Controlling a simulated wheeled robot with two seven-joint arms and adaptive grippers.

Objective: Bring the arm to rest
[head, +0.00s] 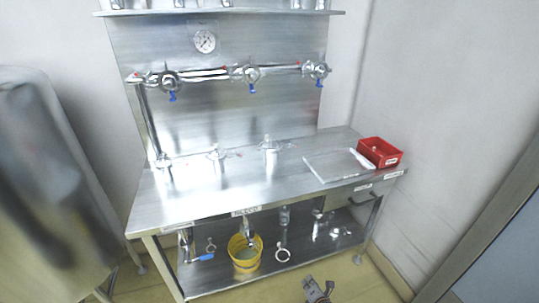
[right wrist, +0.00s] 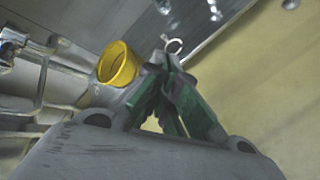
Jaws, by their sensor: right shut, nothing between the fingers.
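My right gripper (head: 319,291) shows at the bottom edge of the head view, low in front of the steel workbench (head: 230,200). In the right wrist view its green-sided fingers (right wrist: 172,62) come together at the tips, shut with nothing between them. Behind the tips in that view are a small ring-shaped fitting (right wrist: 173,45) and a yellow bucket (right wrist: 118,64), both apart from the gripper as far as I can tell. My left gripper is not in view.
A red bin (head: 380,152) and a flat tray (head: 335,165) are on the bench's right end. The yellow bucket (head: 245,262) stands on the lower shelf with several fittings. Valves line the back panel. Open floor (head: 365,285) lies right of the gripper.

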